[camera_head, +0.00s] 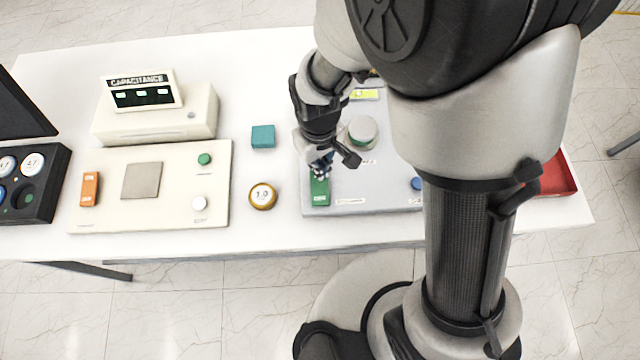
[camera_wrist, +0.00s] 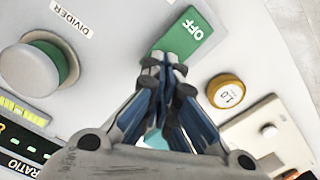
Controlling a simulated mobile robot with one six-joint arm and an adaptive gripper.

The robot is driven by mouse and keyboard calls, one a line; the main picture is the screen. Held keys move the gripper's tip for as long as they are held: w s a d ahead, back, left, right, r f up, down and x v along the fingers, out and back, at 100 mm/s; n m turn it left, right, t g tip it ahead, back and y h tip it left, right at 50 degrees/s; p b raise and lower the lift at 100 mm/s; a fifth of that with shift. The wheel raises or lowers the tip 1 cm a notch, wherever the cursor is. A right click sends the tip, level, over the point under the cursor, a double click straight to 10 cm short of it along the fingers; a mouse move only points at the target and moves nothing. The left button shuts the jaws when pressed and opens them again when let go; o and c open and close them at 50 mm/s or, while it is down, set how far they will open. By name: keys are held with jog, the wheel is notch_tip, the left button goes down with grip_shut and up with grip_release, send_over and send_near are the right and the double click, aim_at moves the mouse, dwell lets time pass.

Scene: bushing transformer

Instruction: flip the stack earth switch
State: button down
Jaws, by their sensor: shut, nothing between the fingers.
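A green rocker switch (camera_head: 319,190) sits at the front left of the grey panel (camera_head: 350,206). In the wrist view the green switch (camera_wrist: 192,38) shows a white OFF label. My gripper (camera_head: 322,166) is shut and empty, pointing down over the far end of this switch. In the wrist view the closed fingertips (camera_wrist: 166,64) overlap the switch's near end and hide part of it. I cannot tell whether they touch it. No readable label names it as the stack earth switch.
A round knob (camera_head: 362,131) stands on the panel behind the gripper. A brass 1.0 disc (camera_head: 263,196) and a teal block (camera_head: 263,136) lie left of the panel. A cream panel with an orange switch (camera_head: 90,189) is farther left. A red tray (camera_head: 558,178) is at right.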

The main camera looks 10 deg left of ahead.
jog(key=shift+f+b, duration=0.9)
jog(key=shift+f, duration=0.25)
dwell(0.4)
jog(key=shift+r+p, duration=2.85)
jog(key=shift+r, duration=0.7)
jog(key=shift+d+r, duration=0.15)
jog(key=s+d+r+m+t+b, duration=0.3)
jog(key=d+r+m+b, duration=0.25)
jog(key=d+r, duration=0.9)
jog(key=s+d+r+m+t+b, duration=0.1)
jog(key=s+d+m, duration=0.2)
jog(key=s+d, duration=0.2)
jog(key=shift+s+d+r+t, duration=0.3)
jog(key=shift+s+d+r, duration=0.05)
jog(key=shift+s, duration=0.35)
